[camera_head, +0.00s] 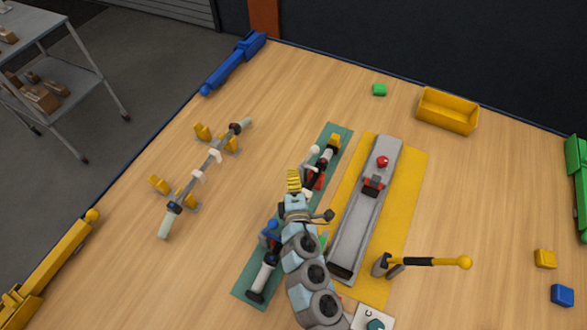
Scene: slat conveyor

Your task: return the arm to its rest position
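My arm reaches up from the bottom edge, right of the picture's middle, and bends over the green mat (247,284). My gripper (293,181) is at its far end, a small yellow ribbed part seen from above and behind. It is above the mat's left side, near a dark rod-like assembly with red and white parts (315,175). Whether its fingers are open or shut cannot be told. No held object can be made out. My arm hides the middle of the mat and part of the assembly on it.
Right of my arm, a grey slat conveyor (357,225) with a red knob (382,161) lies on a yellow mat (408,185). A yellow-ended lever (430,262) stands near its front. A pale rod (206,170) rests on yellow supports at left. A yellow bin (447,111) stands at back.

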